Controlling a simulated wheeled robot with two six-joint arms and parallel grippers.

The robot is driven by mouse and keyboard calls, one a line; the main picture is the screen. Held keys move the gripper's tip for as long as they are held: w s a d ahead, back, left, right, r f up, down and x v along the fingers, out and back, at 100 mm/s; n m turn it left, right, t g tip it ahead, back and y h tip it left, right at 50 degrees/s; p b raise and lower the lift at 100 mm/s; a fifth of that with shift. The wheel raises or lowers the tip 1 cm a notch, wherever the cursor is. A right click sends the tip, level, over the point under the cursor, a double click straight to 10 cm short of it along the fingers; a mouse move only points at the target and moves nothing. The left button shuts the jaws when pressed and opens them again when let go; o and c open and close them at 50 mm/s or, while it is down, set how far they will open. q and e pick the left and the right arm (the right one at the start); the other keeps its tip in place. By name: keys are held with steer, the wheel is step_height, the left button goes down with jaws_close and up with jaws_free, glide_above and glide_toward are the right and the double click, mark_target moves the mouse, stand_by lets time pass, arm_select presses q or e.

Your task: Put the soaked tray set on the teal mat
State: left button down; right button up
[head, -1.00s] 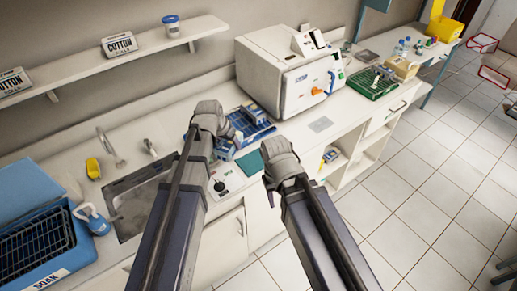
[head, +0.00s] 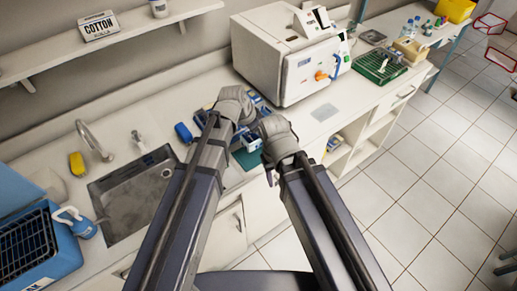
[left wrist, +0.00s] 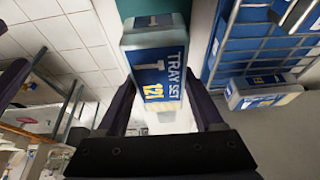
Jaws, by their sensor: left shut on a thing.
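My left gripper (left wrist: 160,102) is shut on a grey tray set (left wrist: 157,68) with a blue label reading "TRAY SET 121" in the left wrist view. The teal mat (left wrist: 150,8) shows beyond the held set there. In the head view, the teal mat (head: 252,160) lies on the counter, partly covered by my arms and the held set. My right gripper (head: 268,168) is beside my left one near the mat; its fingers are mostly hidden behind its wrist. I cannot tell contact between the held set and the mat.
The white autoclave (head: 285,65) is behind. The sink (head: 130,195) and blue soak tank (head: 45,255) are at left.

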mark_target(259, 150)
arm_select(q)
step_height(259, 150, down, 2)
steer(key=shift+b, duration=0.45)
arm_select(e)
step_height(259, 150, down, 2)
steer(key=shift+f, duration=0.1)
arm_select(q)
steer(key=shift+f, duration=0.1)
step_height(259, 150, down, 4)
steer(key=b, duration=0.3)
steer(key=shift+r+b, duration=0.25)
steer(key=shift+b, duration=0.05)
arm_select(e)
step_height(259, 150, down, 4)
steer(key=shift+r, duration=0.25)
arm_select(q)
steer(key=shift+f, duration=0.15)
steer(key=shift+c, duration=0.2)
jaws_free()
arm_select(e)
steer(key=shift+f, duration=0.15)
arm_select(q)
steer(key=shift+s+a+r+p, duration=0.1)
steer(key=shift+r+p, duration=0.4)
steer(key=shift+r, duration=0.15)
steer(key=p+v, duration=1)
steer(key=v, duration=0.1)
arm_select(e)
step_height(259, 150, up, 11)
steer(key=shift+r, duration=0.2)
